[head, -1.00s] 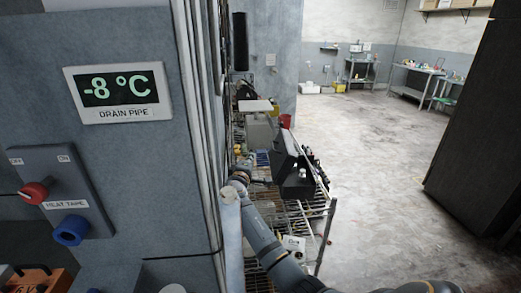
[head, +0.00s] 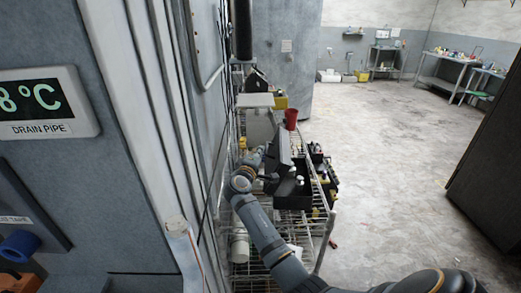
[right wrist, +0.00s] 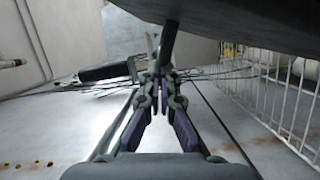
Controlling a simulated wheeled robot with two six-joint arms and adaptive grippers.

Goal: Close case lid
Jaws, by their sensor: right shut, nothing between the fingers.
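Small pale items show inside the case. My right gripper (head: 271,178) is at the left of the case, close to the back of the lid; whether it touches cannot be told. In the right wrist view, the right gripper (right wrist: 162,78) is shut with its fingertips together and nothing between them. A large dark surface (right wrist: 245,18), probably the lid, hangs just above and right of the fingertips. My left gripper is out of view.
The wire shelf (head: 325,225) is crowded. A red cup (head: 291,118) stands behind the case, and dark bottles (head: 322,165) stand to its right. A grey wall with pipes borders the shelf on the left. Open floor (head: 385,150) lies to the right.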

